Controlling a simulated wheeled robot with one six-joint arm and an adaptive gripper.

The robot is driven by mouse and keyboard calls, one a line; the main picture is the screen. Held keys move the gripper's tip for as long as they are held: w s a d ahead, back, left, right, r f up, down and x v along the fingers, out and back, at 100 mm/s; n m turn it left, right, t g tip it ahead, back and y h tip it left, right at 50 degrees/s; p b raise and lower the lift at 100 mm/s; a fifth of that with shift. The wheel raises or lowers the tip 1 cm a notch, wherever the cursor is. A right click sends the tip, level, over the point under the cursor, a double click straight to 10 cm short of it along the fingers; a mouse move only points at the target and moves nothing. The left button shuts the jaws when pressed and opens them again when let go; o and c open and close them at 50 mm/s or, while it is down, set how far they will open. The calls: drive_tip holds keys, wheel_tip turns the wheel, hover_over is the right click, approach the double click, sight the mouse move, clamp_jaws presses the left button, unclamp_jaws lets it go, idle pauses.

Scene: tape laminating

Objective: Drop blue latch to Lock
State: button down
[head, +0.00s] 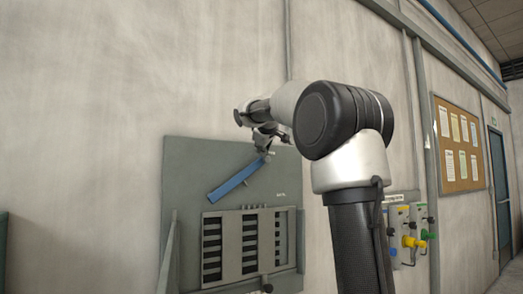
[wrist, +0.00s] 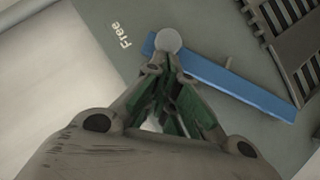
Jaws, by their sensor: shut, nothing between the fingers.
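The blue latch (head: 236,181) is a long bar on the grey-green panel, tilted with its right end up and its left end down in the head view. In the wrist view the blue latch (wrist: 240,85) has a round grey knob (wrist: 168,40) at one end, beside the white "Free" label (wrist: 121,36). My gripper (wrist: 172,68) is shut and empty, its tips right at the knob; I cannot tell whether they touch it. In the head view my gripper (head: 264,146) is at the latch's upper right end, partly hiding it.
The panel (head: 190,158) stands against a pale wall. Below the latch is a slotted grey frame (head: 243,248). Small white lettering (head: 281,194) on the panel is too small to read. Coloured lockout parts (head: 409,240) hang at the right, past my arm.

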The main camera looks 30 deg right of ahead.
drive_tip(key=d+f+m+y, duration=0.1)
drive_tip(key=d+f+y, duration=0.1)
drive_tip(key=f, duration=0.5)
drive_tip(key=d+f+m+y, duration=0.1)
drive_tip(key=d+f+m, duration=0.1)
drive_tip(key=d+f, duration=0.2)
drive_tip(key=shift+d+f+g+y, duration=0.3)
drive_tip(key=shift+d+f+y, duration=0.1)
drive_tip(key=shift+f, duration=1.1)
drive_tip(key=shift+w, duration=0.1)
drive_tip(key=w+r+v, duration=0.1)
drive_tip(key=r+v, duration=0.1)
drive_tip(key=v, duration=1.1)
drive_tip(key=shift+w+r, duration=0.25)
drive_tip(key=shift+w, duration=0.1)
drive_tip(key=shift+m, duration=0.3)
